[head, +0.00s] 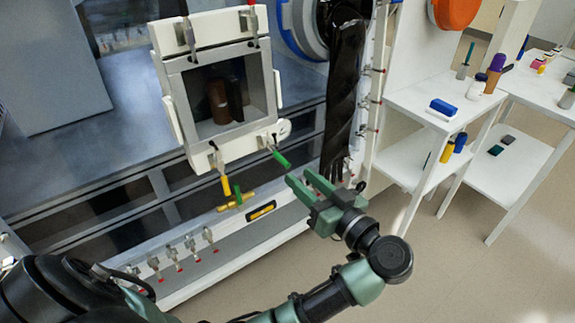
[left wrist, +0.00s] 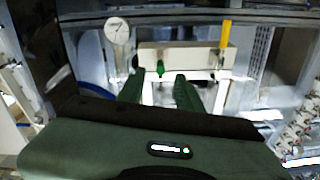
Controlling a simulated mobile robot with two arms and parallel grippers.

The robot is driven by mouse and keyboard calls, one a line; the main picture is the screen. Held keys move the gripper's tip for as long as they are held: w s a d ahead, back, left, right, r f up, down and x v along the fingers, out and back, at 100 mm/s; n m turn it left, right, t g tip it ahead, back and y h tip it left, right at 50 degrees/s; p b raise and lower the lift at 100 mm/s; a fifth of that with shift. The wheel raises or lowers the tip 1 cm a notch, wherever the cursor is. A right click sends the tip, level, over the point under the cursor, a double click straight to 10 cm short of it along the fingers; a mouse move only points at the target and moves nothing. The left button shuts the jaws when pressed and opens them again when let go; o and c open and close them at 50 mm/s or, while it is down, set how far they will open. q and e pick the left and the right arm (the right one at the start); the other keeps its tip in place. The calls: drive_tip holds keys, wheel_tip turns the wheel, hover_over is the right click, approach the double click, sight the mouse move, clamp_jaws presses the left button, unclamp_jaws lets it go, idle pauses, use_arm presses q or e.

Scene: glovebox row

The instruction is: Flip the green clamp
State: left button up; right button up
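The green clamp (head: 282,159) is at the lower right corner of the pale door frame, its green handle sticking out down and to the right. In the left wrist view the green handle (left wrist: 160,68) shows ahead, in line with the gap between my fingers. My left gripper (head: 300,177) is open and empty, a little below and right of the green handle, apart from it. Its two green fingers (left wrist: 160,82) stand apart in the left wrist view. My right gripper is not in view.
A yellow-handled clamp (head: 226,186) is at the door's lower left; red-handled clamps (head: 252,10) are along its top. A yellow bar with a green part (head: 238,196) lies below. A black glove (head: 343,90) hangs to the right. White shelves (head: 420,100) stand farther right; the floor is clear.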

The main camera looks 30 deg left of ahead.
sight(284, 160)
use_arm(q)
drive_tip(key=x, duration=0.7)
drive_tip(key=shift+a, duration=0.2)
clamp_jaws()
idle(1.2)
